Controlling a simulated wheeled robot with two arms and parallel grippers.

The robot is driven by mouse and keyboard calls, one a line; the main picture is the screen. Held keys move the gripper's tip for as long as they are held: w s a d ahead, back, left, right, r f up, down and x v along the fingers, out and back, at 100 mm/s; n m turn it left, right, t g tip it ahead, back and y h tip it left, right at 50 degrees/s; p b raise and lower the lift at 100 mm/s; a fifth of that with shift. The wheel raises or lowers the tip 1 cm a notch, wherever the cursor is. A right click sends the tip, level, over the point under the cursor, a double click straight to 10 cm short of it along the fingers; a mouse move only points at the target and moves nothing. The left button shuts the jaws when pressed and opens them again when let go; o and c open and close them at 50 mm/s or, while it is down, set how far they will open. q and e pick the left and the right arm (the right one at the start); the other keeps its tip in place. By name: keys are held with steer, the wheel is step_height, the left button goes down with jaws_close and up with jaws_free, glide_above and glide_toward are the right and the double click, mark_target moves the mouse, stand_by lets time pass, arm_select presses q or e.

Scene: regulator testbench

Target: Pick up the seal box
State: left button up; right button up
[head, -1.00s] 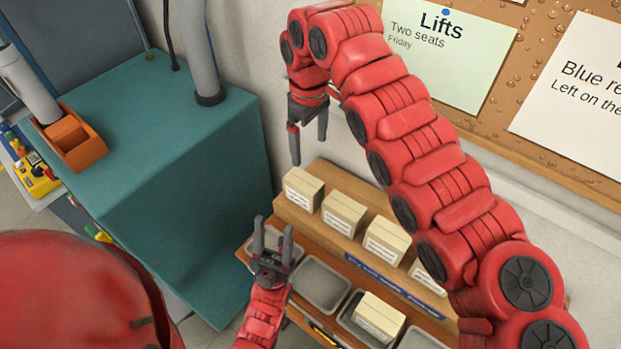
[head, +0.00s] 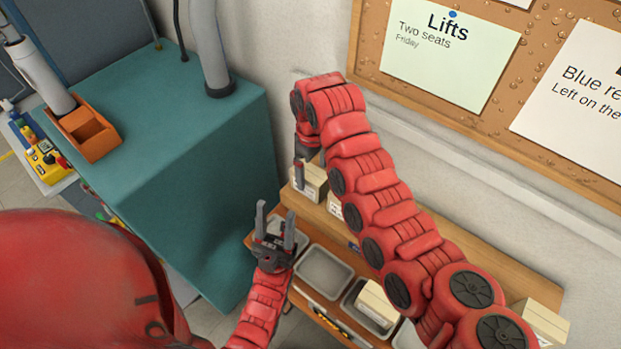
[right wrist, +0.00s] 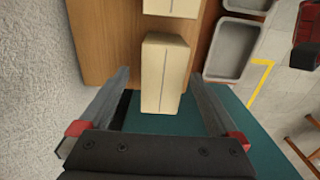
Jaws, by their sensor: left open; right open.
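Several cream boxes with white labels stand on the wooden shelf; I cannot read the labels, so I cannot tell which is the seal box. My right gripper (head: 309,168) is open above the leftmost box (head: 312,186), which my arm partly hides. In the right wrist view this box (right wrist: 165,75) lies between the two open fingers, with no visible contact. A second box (right wrist: 172,7) stands just beyond it. My left gripper (head: 276,212) is open and empty, in front of the shelf's left end.
Below the boxes, a grey tray (head: 325,270) is empty and another holds a cream box (head: 377,304). A further box (head: 541,323) shows at the shelf's right end. A teal bench (head: 180,150) with an orange holder (head: 93,146) stands left. The wall and pinboard (head: 400,85) rise behind.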

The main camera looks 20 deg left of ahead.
steer(key=f, duration=0.1)
steer(key=f+p, duration=0.2)
steer(key=shift+s+a+f, duration=0.15)
steer(key=shift+a+f, duration=0.1)
steer(key=shift+f, duration=0.45)
steer(key=c, duration=1.5)
steer(key=shift+c, duration=0.2)
steer(key=shift+r, duration=0.25)
